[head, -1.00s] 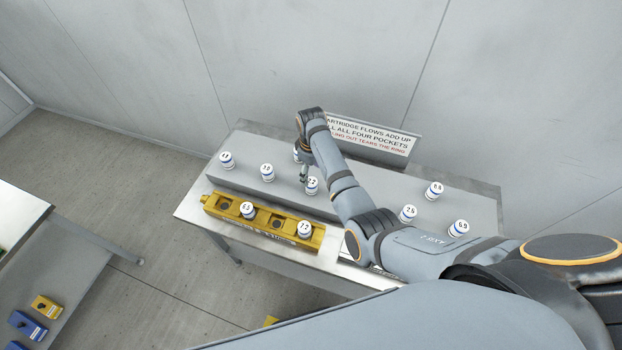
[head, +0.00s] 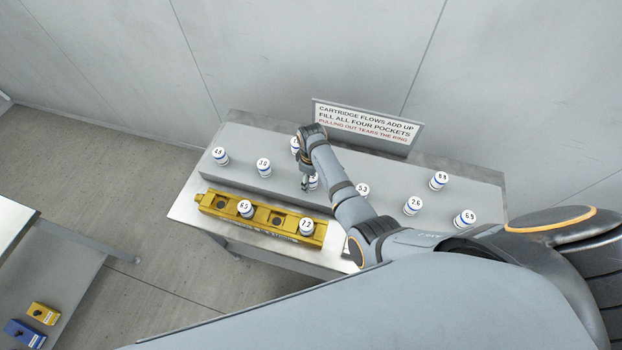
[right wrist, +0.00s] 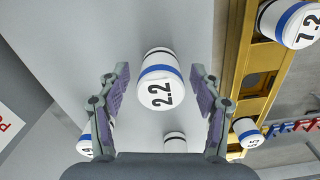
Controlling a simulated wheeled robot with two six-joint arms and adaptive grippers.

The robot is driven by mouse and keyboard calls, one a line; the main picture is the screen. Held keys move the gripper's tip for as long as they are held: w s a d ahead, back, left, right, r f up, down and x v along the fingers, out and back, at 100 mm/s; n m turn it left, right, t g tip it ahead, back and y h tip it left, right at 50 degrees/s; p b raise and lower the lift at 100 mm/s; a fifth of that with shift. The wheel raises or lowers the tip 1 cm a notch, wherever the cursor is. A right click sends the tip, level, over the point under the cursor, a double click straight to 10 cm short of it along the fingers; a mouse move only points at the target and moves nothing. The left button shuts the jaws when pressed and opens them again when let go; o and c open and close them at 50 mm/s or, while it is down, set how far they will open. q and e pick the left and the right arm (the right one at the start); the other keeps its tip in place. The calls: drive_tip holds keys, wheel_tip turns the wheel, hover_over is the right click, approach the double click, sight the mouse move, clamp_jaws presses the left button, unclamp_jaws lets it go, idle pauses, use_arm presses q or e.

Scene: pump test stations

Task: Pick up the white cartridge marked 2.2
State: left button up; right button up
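The white cartridge marked 2.2 (right wrist: 158,88) stands on the grey raised shelf, with a blue band below its marked top. In the right wrist view it sits centred between the two fingers, with a gap on each side. In the head view the cartridge (head: 314,183) is mostly hidden by my right gripper (head: 306,183). My right gripper (right wrist: 160,72) is open and empty, pointing down at the cartridge. My left gripper is not in view.
A yellow block with pockets (head: 208,202) lies in front of the shelf, holding a cartridge marked 7.2 (head: 306,227) and another (head: 245,208). Several other white cartridges stand on the shelf (head: 390,180), one (head: 295,145) close behind my gripper. A sign (head: 366,127) stands behind.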

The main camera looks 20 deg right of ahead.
drive_tip(key=shift+s+r, duration=0.15)
drive_tip(key=shift+s, duration=0.15)
drive_tip(key=c, duration=0.5)
drive_tip(key=shift+w, duration=0.15)
drive_tip(key=c, duration=0.7)
